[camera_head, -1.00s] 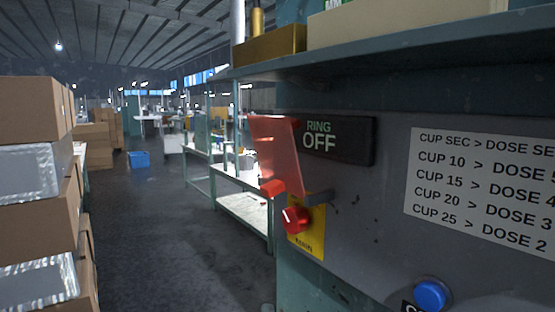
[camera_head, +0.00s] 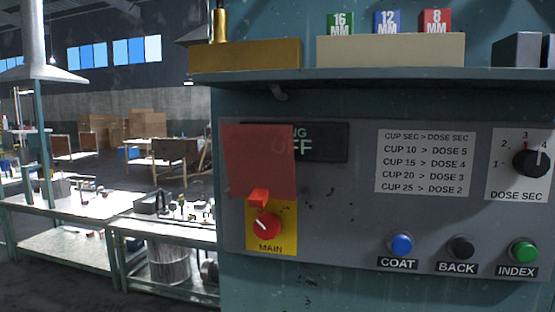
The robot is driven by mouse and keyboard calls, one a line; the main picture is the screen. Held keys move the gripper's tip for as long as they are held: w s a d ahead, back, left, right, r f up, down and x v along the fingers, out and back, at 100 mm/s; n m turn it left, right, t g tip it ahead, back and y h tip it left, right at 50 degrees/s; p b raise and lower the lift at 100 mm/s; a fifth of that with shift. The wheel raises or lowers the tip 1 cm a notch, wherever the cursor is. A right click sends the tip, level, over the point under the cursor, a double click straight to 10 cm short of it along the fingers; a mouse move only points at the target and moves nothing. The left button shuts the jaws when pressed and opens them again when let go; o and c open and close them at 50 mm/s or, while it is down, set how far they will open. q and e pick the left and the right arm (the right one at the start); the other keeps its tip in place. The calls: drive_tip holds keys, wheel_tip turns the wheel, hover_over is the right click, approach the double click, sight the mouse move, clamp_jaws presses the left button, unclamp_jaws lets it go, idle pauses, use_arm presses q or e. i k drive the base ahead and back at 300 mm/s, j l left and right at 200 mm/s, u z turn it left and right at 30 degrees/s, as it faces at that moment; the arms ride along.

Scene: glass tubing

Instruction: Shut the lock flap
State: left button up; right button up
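The lock flap (camera_head: 258,158) is a red see-through plate at the left end of the grey control panel. It stands open above the main switch and overlaps the left part of the RING OFF display (camera_head: 325,142). A solid red tab (camera_head: 259,197) is at its lower edge. Below the tab, the red round main knob (camera_head: 267,226) sits uncovered on a yellow plate (camera_head: 286,241) marked MAIN. Neither of my grippers is in view.
Blue COAT (camera_head: 401,245), black BACK (camera_head: 461,248) and green INDEX (camera_head: 523,251) buttons line the panel's lower right. A black DOSE SEC dial (camera_head: 531,161) is at far right. A shelf (camera_head: 390,77) juts out above. Workbenches (camera_head: 70,205) stand at the left.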

sight(259, 158)
drive_tip(key=i+j+z, duration=0.1)
drive_tip(key=j+z, duration=0.75)
drive_tip(key=j, duration=0.15)
drive_tip(key=j+z, duration=0.45)
drive_tip(key=k+j+z, duration=0.1)
drive_tip(key=j+z, duration=0.35)
drive_tip(key=i+j+z, duration=0.15)
drive_tip(key=j+z, duration=1.15)
drive_tip(key=j, duration=0.2)
drive_tip(key=k+j+z, duration=0.1)
drive_tip(key=j+z, duration=0.35)
